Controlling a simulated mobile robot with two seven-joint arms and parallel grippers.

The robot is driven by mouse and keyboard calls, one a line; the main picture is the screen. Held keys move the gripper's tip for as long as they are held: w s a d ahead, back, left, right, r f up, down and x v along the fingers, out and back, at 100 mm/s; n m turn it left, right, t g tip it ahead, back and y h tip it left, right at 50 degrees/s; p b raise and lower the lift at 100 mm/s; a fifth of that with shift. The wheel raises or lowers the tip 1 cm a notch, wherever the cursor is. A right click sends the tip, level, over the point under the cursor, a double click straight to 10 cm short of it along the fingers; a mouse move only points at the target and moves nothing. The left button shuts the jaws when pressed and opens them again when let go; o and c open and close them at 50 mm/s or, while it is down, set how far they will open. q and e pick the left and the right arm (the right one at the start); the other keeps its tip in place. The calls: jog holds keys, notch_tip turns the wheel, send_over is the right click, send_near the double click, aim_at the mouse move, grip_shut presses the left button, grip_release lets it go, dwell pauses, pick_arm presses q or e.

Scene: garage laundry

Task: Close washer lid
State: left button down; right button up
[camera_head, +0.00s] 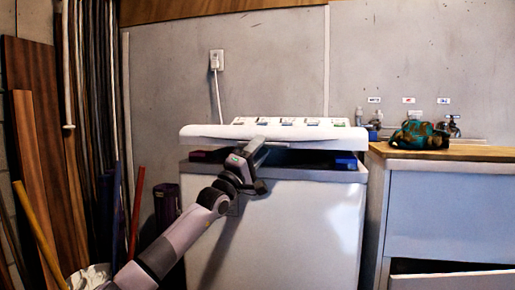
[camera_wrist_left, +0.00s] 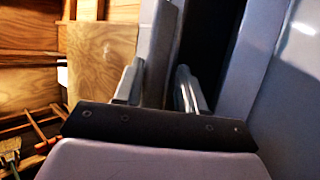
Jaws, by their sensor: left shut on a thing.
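The washer (camera_head: 290,215) is a white box against the grey wall. Its white lid (camera_head: 200,132) sits nearly level above the body, with a dark gap between them, so it is partly open. My left gripper (camera_head: 259,148) is at the lid's front edge, near the middle. In the left wrist view, the fingers of my left gripper (camera_wrist_left: 158,85) stand on either side of the pale lid edge (camera_wrist_left: 157,45), shut on it. The dark gap shows just right of the edge. My right gripper is not in view.
A white cabinet (camera_head: 445,215) with a wooden top (camera_head: 480,153) stands right of the washer, a patterned cloth (camera_head: 420,135) on it. Planks (camera_head: 45,160) and poles lean at the left. A wall outlet (camera_head: 216,60) with a cord is behind the washer.

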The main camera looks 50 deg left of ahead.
pick_arm(q)
jog(key=shift+w+a+f, duration=0.2)
jog(key=shift+w+f, duration=0.1)
jog(key=shift+f, duration=0.3)
jog(key=c, duration=0.8)
grip_release()
jog(key=shift+w+f, duration=0.1)
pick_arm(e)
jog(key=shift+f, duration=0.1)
pick_arm(q)
jog(key=shift+a, duration=0.1)
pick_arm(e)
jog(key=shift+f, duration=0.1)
pick_arm(q)
jog(key=b+v, duration=0.2)
jog(key=v, duration=0.5)
jog(key=shift+s+r, duration=0.25)
jog(key=shift+r, duration=0.1)
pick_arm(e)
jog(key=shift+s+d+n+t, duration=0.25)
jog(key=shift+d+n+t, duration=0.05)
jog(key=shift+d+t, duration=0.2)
